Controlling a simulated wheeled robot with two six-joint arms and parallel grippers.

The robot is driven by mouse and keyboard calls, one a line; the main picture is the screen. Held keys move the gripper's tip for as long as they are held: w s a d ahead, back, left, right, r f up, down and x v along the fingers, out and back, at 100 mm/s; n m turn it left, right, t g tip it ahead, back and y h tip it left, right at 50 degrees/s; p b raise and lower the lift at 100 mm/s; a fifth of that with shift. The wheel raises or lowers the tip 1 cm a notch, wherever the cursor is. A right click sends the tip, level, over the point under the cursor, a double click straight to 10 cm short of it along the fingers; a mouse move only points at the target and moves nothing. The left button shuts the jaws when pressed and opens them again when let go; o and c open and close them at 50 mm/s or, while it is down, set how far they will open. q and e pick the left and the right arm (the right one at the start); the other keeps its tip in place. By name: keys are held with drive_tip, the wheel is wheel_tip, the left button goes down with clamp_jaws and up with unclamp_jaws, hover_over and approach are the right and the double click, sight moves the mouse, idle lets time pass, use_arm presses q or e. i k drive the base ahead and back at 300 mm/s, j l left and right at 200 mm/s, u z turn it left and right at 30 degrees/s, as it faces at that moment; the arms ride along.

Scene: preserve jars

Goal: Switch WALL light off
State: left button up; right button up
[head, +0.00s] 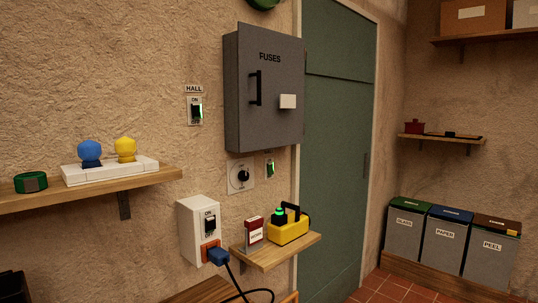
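No label reading WALL is legible. A switch (196,112) under a label HALL (194,89) is on the wall left of the fuse box, with ON above and OFF below. A green glow shows at its right side. A second small switch (269,166) with a green glow sits just below the fuse box; I see no readable name for it, and the box may hide one. Which way its lever points is too small to tell. Neither of my grippers is in view.
A grey fuse box (262,122) juts out above the second switch. A round dial (241,176) is beside that switch. Below are a white switch box (200,236) with a blue plug (218,256), and a shelf (272,256) with a yellow device (288,231).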

sight(270, 166)
drive_tip(key=i+l+u, duration=0.1)
drive_tip(key=u, duration=0.3)
drive_tip(key=l+u, duration=0.15)
drive_tip(key=u, duration=0.3)
drive_tip(key=i+l+u, duration=0.1)
drive_tip(key=u, duration=0.3)
drive_tip(key=i+l+u, duration=0.1)
drive_tip(key=l+u, duration=0.25)
drive_tip(key=l, duration=1.1)
drive_tip(key=l+u, duration=0.35)
drive_tip(key=l, duration=1.1)
drive_tip(key=k, duration=0.05)
